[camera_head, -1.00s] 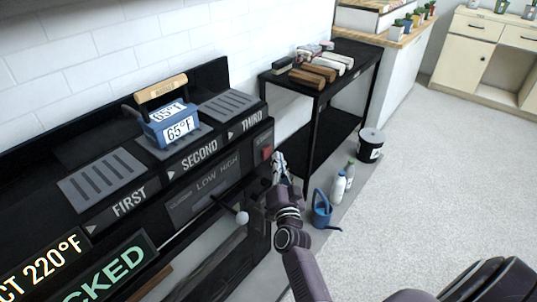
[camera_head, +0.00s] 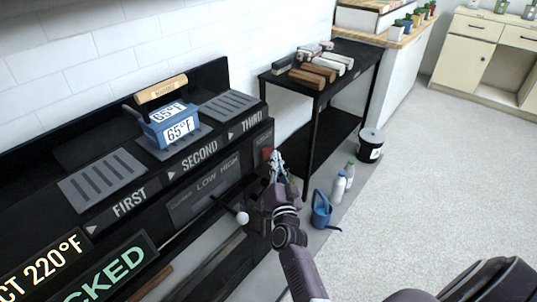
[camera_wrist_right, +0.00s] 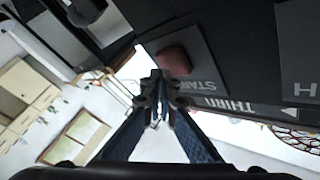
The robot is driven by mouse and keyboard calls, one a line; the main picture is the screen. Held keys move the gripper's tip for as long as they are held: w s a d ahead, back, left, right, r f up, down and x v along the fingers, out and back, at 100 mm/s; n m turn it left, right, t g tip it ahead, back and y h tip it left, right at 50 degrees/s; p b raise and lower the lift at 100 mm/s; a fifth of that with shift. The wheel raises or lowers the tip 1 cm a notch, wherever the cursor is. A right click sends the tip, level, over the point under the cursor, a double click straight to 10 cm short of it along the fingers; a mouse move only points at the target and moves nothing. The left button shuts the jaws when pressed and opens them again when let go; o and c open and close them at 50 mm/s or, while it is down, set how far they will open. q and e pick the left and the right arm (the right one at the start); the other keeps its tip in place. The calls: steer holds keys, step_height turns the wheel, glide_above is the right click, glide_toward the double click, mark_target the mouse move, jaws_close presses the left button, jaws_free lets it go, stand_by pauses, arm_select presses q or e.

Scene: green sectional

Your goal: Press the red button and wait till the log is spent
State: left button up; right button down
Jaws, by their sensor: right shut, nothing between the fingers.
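The red button (camera_head: 266,153) is on the front right of the black appliance (camera_head: 110,215), beside the word THIRD. In the right wrist view the red button (camera_wrist_right: 175,60) sits on a grey plate marked START. My right gripper (camera_head: 275,156) is shut and empty, its tips just right of the button; whether they touch it I cannot tell. Its shut fingertips (camera_wrist_right: 160,88) appear just below the button in the wrist view. My left gripper is not in view.
A black table (camera_head: 335,50) holds several brown and white log-like pieces. A black bucket (camera_head: 370,146), white bottles (camera_head: 340,186) and a blue watering can (camera_head: 321,209) stand on the floor near my right arm. Open floor lies right.

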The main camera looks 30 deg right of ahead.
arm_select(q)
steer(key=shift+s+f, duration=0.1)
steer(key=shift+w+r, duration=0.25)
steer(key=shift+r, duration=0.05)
arm_select(e)
steer(key=shift+w+a, duration=0.1)
steer(key=shift+w, duration=0.05)
steer(key=shift+w+a, duration=0.1)
steer(key=shift+w, duration=0.25)
stand_by(0.3)
steer(key=shift+s+d+p, duration=0.2)
steer(key=shift+s+p, duration=0.1)
steer(key=shift+s, duration=0.35)
steer(key=shift+s+d, duration=0.15)
steer(key=shift+s, duration=0.1)
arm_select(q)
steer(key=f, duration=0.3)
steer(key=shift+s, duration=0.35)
